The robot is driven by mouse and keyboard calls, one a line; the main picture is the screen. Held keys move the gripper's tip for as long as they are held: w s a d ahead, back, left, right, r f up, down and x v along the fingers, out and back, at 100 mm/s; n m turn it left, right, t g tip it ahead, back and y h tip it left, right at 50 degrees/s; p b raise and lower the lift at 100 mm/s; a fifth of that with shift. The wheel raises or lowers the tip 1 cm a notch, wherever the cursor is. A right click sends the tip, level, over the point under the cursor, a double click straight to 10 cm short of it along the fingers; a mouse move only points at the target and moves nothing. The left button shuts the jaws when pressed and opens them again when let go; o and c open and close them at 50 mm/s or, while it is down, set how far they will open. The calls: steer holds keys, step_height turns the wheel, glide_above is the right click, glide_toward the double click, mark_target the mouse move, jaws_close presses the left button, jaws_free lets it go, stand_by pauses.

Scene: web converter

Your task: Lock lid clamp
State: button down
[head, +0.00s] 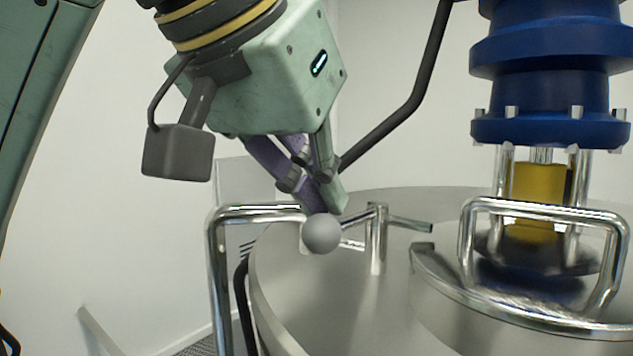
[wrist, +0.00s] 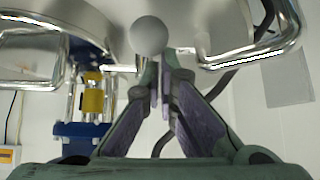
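The lid clamp (head: 378,238) is a metal post with a thin crossbar near the edge of the round steel lid (head: 330,300). A grey ball knob (head: 322,233) sits at the left end of its bar. My gripper (head: 326,209) points down at the knob from above, its fingertips partly hidden behind it. In the wrist view the knob (wrist: 148,35) shows just beyond and left of my gripper's tips (wrist: 164,62). The fingers are drawn close together, with nothing clearly visible between them. I cannot tell whether they touch the knob or bar.
A bent metal handle (head: 216,265) stands left of the clamp. A hatch handle (head: 540,207) and a blue column (head: 550,80) with a yellow part (head: 540,190) stand to the right. A dark bent pipe (head: 405,105) runs behind my gripper.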

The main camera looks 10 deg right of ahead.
steer(key=shift+s+d, duration=0.1)
steer(key=shift+s, duration=0.05)
stand_by(0.4)
steer(key=shift+r, duration=0.1)
steer(key=shift+s+a+r, duration=0.15)
steer(key=shift+a+r, duration=0.1)
steer(key=shift+r, duration=0.05)
steer(key=s+a+r, duration=0.1)
steer(key=s+a, duration=0.8)
steer(key=shift+s+a+r, duration=0.15)
steer(key=shift+s+r, duration=0.05)
steer(key=shift+s, duration=0.15)
steer(key=shift+a, duration=0.1)
